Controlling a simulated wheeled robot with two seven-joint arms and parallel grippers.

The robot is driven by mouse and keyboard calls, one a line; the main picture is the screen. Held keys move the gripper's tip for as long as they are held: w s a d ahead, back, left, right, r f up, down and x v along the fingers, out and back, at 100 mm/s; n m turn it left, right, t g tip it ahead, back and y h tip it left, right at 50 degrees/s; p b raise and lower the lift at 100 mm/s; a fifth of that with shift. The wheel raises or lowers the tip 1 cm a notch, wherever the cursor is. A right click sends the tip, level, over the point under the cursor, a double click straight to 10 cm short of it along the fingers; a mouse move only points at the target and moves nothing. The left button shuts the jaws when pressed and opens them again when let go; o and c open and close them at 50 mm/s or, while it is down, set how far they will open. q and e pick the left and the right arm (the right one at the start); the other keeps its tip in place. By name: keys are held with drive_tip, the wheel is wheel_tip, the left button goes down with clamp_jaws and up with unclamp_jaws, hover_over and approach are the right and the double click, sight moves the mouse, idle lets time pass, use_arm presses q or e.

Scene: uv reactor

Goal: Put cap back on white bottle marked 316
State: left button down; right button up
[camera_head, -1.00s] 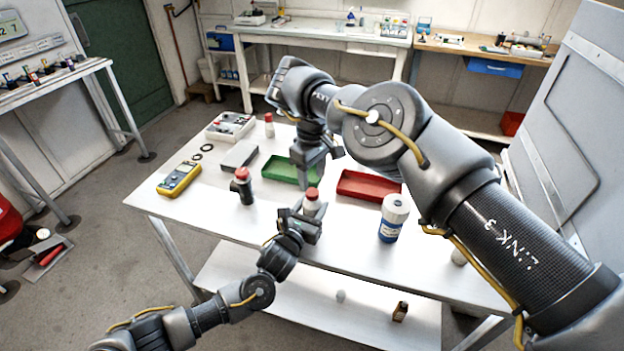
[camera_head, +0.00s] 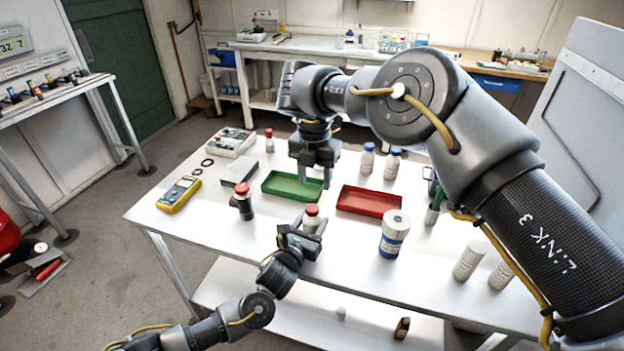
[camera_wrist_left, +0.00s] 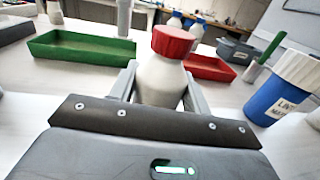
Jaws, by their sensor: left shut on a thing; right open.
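My left gripper (camera_head: 300,240) is shut on a white bottle (camera_head: 316,226) and holds it upright at or just above the table. In the left wrist view, this bottle (camera_wrist_left: 160,84) stands between the fingers, with a red cap (camera_wrist_left: 173,41) on its mouth. The cap looks seated, but I cannot tell how tightly. No number is readable on the bottle, so I cannot confirm 316. My right gripper (camera_head: 318,178) is open and empty, pointing down by the right end of the green tray, beyond the held bottle.
The green tray (camera_head: 269,191) and red tray (camera_head: 345,207) lie behind the held bottle. A dark red-capped bottle (camera_head: 243,207) stands left, a blue-labelled jar (camera_head: 394,237) right. Blue-capped bottles (camera_head: 367,161) stand behind. A yellow meter (camera_head: 178,194) is at the left edge.

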sight(312, 207)
drive_tip(key=n, duration=0.3)
drive_tip(key=shift+s+a+f+n, duration=0.25)
drive_tip(key=shift+s+a+n, duration=0.05)
drive_tip(key=shift+n, duration=1.1)
drive_tip(key=shift+f, duration=4)
drive_tip(key=c, duration=1)
drive_tip(key=shift+c, duration=0.2)
